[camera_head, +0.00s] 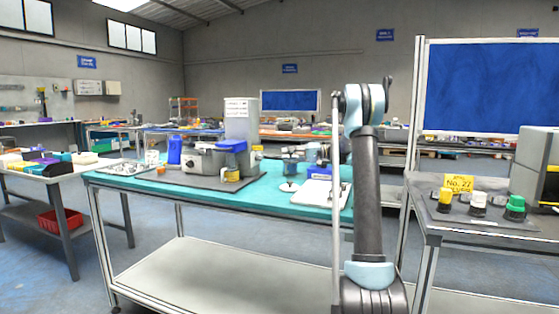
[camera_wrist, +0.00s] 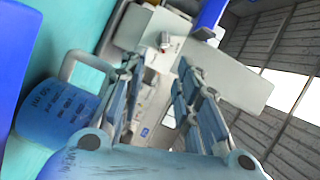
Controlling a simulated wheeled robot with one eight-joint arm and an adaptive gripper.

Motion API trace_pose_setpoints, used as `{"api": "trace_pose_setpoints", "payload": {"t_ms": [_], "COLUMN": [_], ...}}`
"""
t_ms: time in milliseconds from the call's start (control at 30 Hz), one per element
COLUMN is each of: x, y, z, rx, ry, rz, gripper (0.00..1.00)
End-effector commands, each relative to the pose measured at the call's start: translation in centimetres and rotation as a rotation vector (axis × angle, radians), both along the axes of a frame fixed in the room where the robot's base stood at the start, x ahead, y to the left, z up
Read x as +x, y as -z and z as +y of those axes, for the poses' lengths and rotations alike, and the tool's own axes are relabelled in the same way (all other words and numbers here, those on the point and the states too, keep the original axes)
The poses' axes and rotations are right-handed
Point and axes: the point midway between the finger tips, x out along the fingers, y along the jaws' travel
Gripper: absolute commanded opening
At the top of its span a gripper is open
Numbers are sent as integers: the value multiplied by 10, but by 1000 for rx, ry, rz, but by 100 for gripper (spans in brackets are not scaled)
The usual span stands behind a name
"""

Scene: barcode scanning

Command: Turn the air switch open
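My gripper (camera_wrist: 158,72) shows in the wrist view with its two blue-grey fingers apart and nothing between them. Past the fingertips is a pale box (camera_wrist: 145,22) with a small silvery fitting (camera_wrist: 165,41) on its face. I cannot tell for sure whether this fitting is the air switch. In the head view a grey machine (camera_head: 205,160) with a blue part on top stands on the teal table (camera_head: 262,197). My raised arm is at the right of this table. It partly covers the table's right end, and the gripper is not clear there.
A tall pale box (camera_head: 240,118) stands behind the grey machine, with a blue container (camera_head: 174,150) to its left. A white tray (camera_head: 315,193) lies near my arm. A right-hand bench holds yellow (camera_head: 445,201), white (camera_head: 477,203) and green (camera_head: 515,207) buttons. Floor shows between the tables.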

Motion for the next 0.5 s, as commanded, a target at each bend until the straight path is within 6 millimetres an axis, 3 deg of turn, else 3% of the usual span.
{"api": "trace_pose_setpoints", "payload": {"t_ms": [500], "x": [0], "y": [-1], "z": [-10], "rx": [0], "ry": [1], "rz": [0], "gripper": [30]}}
